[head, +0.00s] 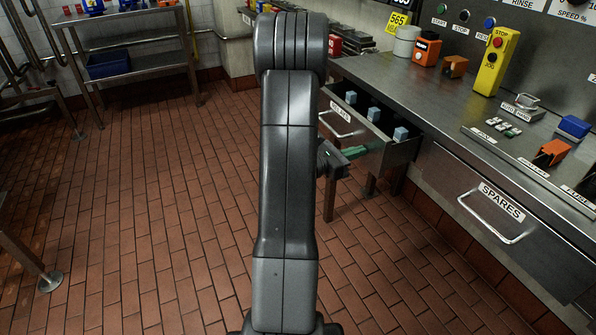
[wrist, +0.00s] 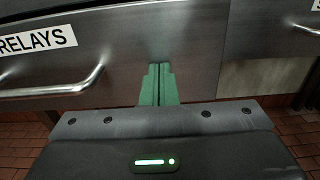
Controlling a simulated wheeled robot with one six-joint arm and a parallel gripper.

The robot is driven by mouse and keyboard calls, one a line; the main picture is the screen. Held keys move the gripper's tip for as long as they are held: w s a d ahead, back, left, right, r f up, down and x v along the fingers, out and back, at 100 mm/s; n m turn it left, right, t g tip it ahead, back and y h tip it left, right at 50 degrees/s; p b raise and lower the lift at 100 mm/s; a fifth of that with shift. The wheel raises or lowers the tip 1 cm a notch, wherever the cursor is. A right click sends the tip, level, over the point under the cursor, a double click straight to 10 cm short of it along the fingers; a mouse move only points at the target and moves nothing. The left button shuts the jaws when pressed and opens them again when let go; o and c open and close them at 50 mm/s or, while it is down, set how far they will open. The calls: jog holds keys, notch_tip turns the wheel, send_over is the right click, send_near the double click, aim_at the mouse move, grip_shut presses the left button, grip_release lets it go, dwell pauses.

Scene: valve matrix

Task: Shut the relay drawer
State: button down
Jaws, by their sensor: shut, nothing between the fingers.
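The relay drawer (head: 364,134) stands pulled out from under the steel bench, with several blue-grey relay blocks (head: 374,114) inside. Its metal front (wrist: 200,45) fills the upper wrist view, with the RELAYS label (wrist: 38,40) and bar handle (wrist: 60,88) at the left. The handle also shows in the head view (head: 337,128). My gripper (head: 358,152) has green fingers, shut together and empty. In the wrist view the fingers (wrist: 158,84) point at the drawer front, right of the handle. The tips are at or very near the front; I cannot tell whether they touch.
The closed SPARES drawer (head: 490,200) with its handle is to the right. The bench top (head: 410,85) holds a yellow pendant (head: 496,62), an orange device (head: 426,48) and other parts. A blue bin (head: 108,65) sits on a far shelf.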

aim_at(398, 138)
jog(key=b+x, duration=0.1)
jog(key=x, duration=1)
jog(key=shift+d+f, duration=0.1)
jog(key=shift+d+b, duration=0.2)
jog(key=shift+b, duration=0.1)
jog(key=shift+w, duration=0.1)
jog(key=shift+r, duration=0.25)
